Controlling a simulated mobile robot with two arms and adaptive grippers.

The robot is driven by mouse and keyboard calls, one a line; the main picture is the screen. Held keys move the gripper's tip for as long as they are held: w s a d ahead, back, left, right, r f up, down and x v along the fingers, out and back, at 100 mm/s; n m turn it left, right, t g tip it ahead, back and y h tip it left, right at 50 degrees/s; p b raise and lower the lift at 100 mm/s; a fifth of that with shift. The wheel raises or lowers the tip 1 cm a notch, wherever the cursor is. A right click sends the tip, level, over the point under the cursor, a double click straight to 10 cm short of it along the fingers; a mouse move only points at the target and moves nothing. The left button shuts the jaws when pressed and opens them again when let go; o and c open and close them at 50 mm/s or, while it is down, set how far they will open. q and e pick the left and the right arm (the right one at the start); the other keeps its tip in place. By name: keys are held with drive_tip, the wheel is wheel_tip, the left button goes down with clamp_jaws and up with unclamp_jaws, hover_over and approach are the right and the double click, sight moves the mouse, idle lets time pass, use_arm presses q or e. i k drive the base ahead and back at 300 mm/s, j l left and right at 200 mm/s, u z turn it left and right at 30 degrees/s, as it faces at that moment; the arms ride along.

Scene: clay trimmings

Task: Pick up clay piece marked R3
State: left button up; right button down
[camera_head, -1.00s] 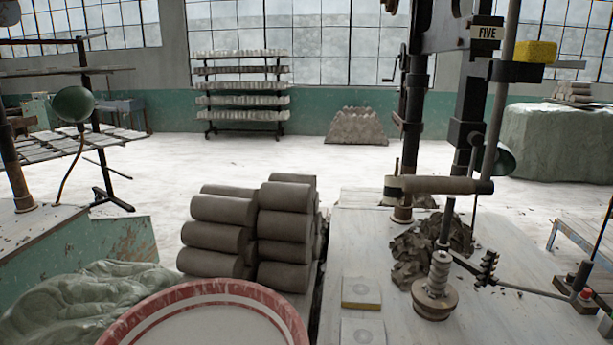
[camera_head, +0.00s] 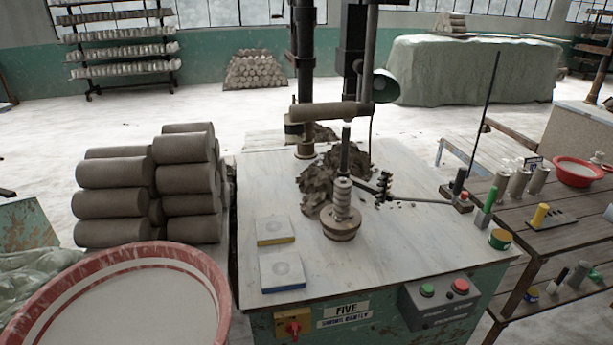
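I cannot make out any mark R3 on a clay piece. Brown-grey clay trimmings (camera_head: 316,187) lie in a rough heap on the pale machine table (camera_head: 390,262), behind and left of the metal spindle (camera_head: 341,212). The spindle and a post hide part of the heap. Large smooth clay cylinders (camera_head: 188,180) are stacked left of the table, with no readable marks. Neither of my grippers is in view.
A red-rimmed basin (camera_head: 140,249) stands at the front left. Two flat blocks, one yellow-edged (camera_head: 275,231) and one blue-edged (camera_head: 282,271), lie on the table. A button box (camera_head: 440,297) is at its front. A tool bench (camera_head: 580,237) stands right.

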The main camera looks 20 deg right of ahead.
sight(343, 186)
drive_tip(key=l+u, duration=0.25)
drive_tip(key=l, duration=0.3)
drive_tip(key=l+u, duration=0.3)
drive_tip(key=l, duration=0.2)
drive_tip(key=k+l+u, duration=0.25)
drive_tip(key=l, duration=0.25)
drive_tip(key=i, duration=0.1)
